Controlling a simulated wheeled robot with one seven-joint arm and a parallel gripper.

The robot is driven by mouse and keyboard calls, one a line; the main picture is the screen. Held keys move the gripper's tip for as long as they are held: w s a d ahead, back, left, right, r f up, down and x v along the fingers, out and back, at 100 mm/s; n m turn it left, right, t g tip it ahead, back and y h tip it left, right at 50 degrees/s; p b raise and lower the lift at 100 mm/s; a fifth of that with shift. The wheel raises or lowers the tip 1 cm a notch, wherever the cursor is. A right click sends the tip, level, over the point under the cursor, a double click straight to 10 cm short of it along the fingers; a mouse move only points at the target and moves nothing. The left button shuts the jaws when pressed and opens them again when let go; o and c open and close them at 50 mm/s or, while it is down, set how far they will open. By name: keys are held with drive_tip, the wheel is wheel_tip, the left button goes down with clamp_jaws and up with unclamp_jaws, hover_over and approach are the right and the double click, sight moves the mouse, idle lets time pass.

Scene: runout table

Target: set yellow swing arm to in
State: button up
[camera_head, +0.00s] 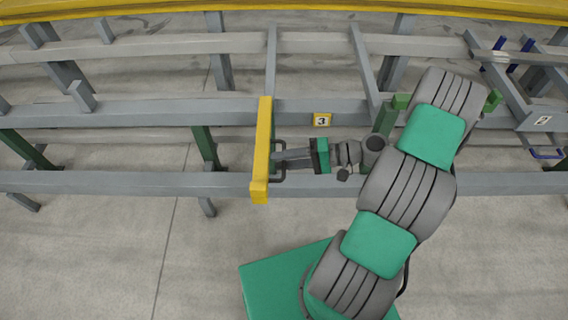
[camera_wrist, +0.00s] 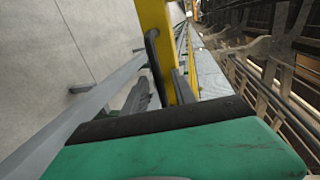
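The yellow swing arm (camera_head: 262,150) is a long bar lying across the grey rails near the middle of the head view. A dark handle (camera_head: 278,178) sticks out from its right side. In the wrist view the yellow bar (camera_wrist: 155,18) runs down behind the dark handle (camera_wrist: 151,48). My gripper (camera_head: 276,159) reaches in from the right, with its fingertips at the handle. In the wrist view its two fingers (camera_wrist: 162,88) stand apart with the handle between them, and yellow shows in the gap. Firm contact with the handle cannot be made out.
Grey rails (camera_head: 120,182) run across the view, with cross bars behind. A plate marked 3 (camera_head: 322,120) sits just right of the yellow arm. A green post (camera_head: 207,146) stands to the left. A yellow beam (camera_head: 300,8) spans the back. Concrete floor (camera_head: 90,250) is open at front left.

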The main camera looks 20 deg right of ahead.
clamp_jaws()
idle(0.3)
idle(1.1)
